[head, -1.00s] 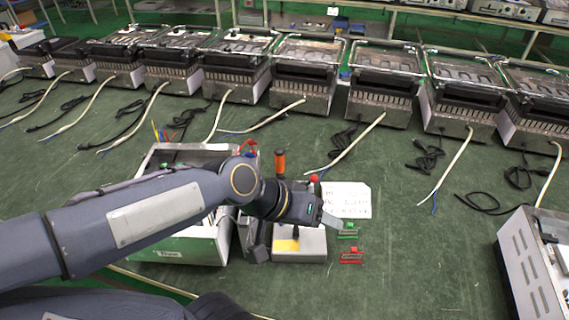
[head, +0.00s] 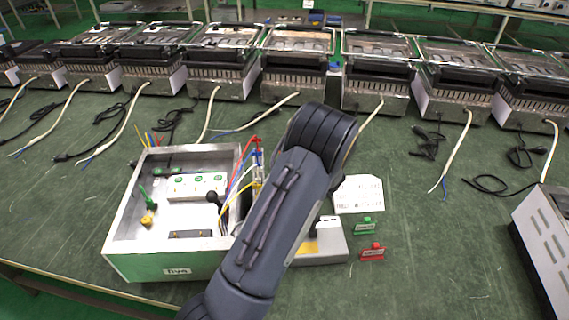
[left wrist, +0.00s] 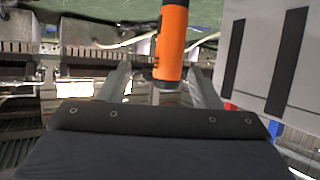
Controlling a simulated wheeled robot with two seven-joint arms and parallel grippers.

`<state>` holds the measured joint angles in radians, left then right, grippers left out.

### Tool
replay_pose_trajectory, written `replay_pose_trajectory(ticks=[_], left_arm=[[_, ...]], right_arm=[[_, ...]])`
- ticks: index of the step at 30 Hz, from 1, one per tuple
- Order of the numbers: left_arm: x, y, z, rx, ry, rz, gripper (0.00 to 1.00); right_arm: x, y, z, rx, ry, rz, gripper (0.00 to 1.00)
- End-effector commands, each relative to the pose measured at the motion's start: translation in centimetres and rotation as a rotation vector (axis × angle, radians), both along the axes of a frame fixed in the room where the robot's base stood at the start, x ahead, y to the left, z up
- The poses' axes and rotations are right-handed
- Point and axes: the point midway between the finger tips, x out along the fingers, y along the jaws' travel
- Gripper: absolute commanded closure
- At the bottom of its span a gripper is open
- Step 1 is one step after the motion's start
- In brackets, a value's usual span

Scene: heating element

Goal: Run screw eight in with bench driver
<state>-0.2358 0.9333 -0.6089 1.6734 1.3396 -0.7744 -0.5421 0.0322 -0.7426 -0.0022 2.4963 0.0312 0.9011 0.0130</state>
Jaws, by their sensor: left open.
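The bench driver's orange handle (left wrist: 171,45) shows in the left wrist view, between the two grey fingers of my left gripper (left wrist: 158,75). The fingers are open, with a gap visible on both sides of the handle. In the head view my left arm covers the driver and the gripper. An open metal box (head: 120,240) stands left of the arm, with a white terminal block (head: 185,188) and coloured wires inside. I cannot pick out screw eight. My right gripper is in neither view.
A grey block with a yellow patch (head: 325,240) stands partly behind my arm. A white card (head: 358,194), a green tag (head: 367,227) and a red tag (head: 372,252) lie to its right. Several heaters with loose cables line the back; a metal unit (head: 545,240) stands at right.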

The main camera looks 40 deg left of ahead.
Motion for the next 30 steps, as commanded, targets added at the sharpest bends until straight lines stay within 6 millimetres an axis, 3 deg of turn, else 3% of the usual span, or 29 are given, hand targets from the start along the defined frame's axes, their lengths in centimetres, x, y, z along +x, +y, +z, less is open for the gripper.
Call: replay_pose_trajectory(ticks=[11,19,30], left_arm=[[0.8,3.0,-1.7,0.053,0.014,0.032,0.43],[1.8,6.4,-3.3,0.052,0.015,0.032,0.43],[2.2,7.1,-3.6,0.049,0.014,0.030,0.45]], right_arm=[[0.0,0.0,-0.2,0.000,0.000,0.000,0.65],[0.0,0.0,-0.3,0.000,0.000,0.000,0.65],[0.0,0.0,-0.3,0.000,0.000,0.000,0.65]])
